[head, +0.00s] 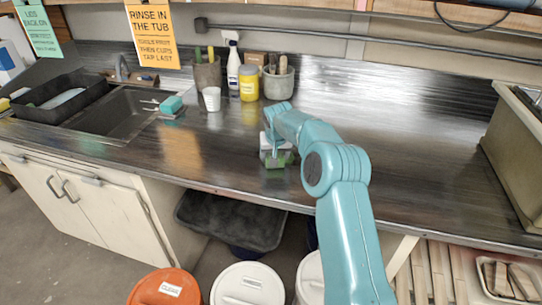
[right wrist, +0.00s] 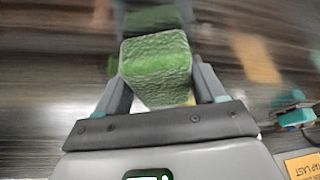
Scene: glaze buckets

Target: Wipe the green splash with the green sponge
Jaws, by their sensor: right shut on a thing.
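My right gripper (head: 277,146) is low over the front middle of the dark metal counter (head: 390,140). It is shut on the green sponge (head: 279,160). In the right wrist view the sponge (right wrist: 157,68) is a rough green block between the two fingers of the gripper (right wrist: 160,92). Darker green (right wrist: 152,18) shows past the sponge there; I cannot tell splash from reflection. The arm and gripper hide part of the counter. Whether the sponge touches the counter is unclear. My left gripper is not in view.
A grey crock of tools (head: 279,83), a yellow jar (head: 248,83), a spray bottle (head: 233,70) and a white cup (head: 211,98) stand behind. The counter's right part is clear up to a large box (head: 515,150).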

